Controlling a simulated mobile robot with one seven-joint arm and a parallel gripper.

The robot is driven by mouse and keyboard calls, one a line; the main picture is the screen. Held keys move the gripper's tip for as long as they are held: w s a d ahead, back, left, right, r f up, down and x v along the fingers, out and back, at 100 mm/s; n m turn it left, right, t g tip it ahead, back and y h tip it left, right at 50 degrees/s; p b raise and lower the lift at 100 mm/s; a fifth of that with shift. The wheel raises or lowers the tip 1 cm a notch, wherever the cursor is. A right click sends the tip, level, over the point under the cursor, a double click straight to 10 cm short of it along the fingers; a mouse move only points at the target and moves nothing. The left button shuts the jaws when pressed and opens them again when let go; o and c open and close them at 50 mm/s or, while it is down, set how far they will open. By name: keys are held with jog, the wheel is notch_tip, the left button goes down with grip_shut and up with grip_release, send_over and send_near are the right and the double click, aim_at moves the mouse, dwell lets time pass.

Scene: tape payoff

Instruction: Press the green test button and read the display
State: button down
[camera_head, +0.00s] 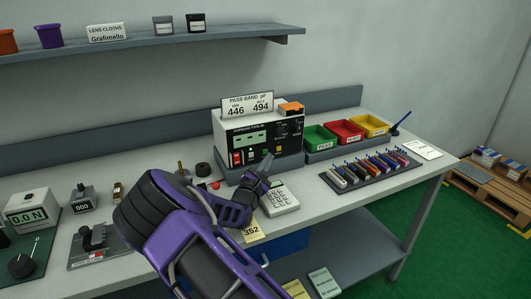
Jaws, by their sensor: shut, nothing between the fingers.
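The tester (289,149) is a white and black box at the middle of the bench, with a dark front panel. A greenish display (250,136) is on the panel; I cannot read any value on it. Below it are a lit red button or lamp (237,158) and a small pale one beside it; I cannot make out for certain which is the green test button. My gripper (266,159) is shut and empty, pointing at the lower front of the tester.
A sign (247,106) on the tester reads PASS BAND, MIN 446, MAX 494. A calculator (280,198) lies close below my gripper. Green, red and yellow bins (345,132) and a rack of components (370,171) stand right. A shelf (150,44) hangs above left.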

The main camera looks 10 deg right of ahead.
jog(key=shift+w, duration=0.1)
jog(key=shift+w+a, duration=0.1)
jog(key=shift+w, duration=0.2)
jog(key=shift+w+a, duration=0.15)
jog(key=shift+w, duration=0.2)
dwell(0.8)
jog(key=shift+s, duration=0.1)
jog(key=shift+s+d, duration=0.25)
jog(key=shift+s, duration=0.4)
jog(key=shift+s+d+p, duration=0.3)
jog(key=shift+s+p, duration=0.2)
jog(key=shift+s, duration=0.35)
jog(key=shift+s+d+p, duration=0.25)
jog(key=shift+s+p, duration=0.25)
jog(key=shift+s, duration=0.35)
jog(key=shift+s+d, duration=0.2)
jog(key=shift+s, duration=0.5)
